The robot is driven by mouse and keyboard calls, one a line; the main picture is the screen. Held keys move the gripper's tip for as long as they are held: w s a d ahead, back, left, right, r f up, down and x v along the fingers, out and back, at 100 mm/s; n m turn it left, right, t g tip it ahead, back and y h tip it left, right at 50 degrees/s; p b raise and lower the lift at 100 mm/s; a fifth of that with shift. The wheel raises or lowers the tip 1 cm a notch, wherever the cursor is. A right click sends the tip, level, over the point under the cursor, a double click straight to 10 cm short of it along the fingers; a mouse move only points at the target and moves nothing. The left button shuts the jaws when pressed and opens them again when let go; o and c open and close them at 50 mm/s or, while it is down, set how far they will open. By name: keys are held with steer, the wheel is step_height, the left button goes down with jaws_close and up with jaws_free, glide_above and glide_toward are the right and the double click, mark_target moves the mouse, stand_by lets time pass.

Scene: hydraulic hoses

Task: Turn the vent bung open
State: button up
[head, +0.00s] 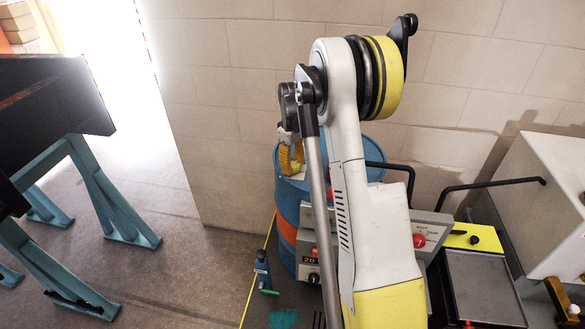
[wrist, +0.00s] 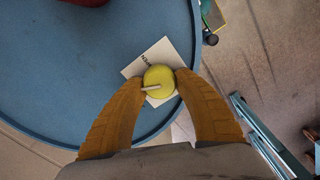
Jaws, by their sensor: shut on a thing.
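The vent bung (wrist: 158,83) is a round yellow cap with a pale bar across it, on the blue drum top (wrist: 95,60) near its rim in the wrist view. A white label (wrist: 133,69) with partly hidden lettering lies under it. My gripper (wrist: 159,82) has its two orange-brown fingers closed on either side of the bung. In the head view my gripper (head: 291,158) is over the blue drum (head: 287,205), partly behind my arm; the bung is hidden there.
A red thing (wrist: 85,2) is on the drum top at the wrist view's upper edge. Grey control boxes (head: 312,262) stand beside the drum. A blue bottle-like thing (head: 262,268) is on the floor. Teal trestle legs (head: 105,190) stand left, with open floor between.

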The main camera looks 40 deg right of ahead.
mark_target(294, 163)
steer(key=m+b, duration=0.1)
steer(key=m, duration=0.5)
steer(key=shift+d+f+m, duration=0.1)
steer(key=shift+m, duration=0.2)
steer(key=m+b, duration=0.1)
steer(key=m, duration=0.5)
steer(key=shift+s+d, duration=0.1)
stand_by(0.3)
steer(key=o, duration=1.2)
step_height(294, 163, up, 12)
steer(key=shift+r, duration=0.1)
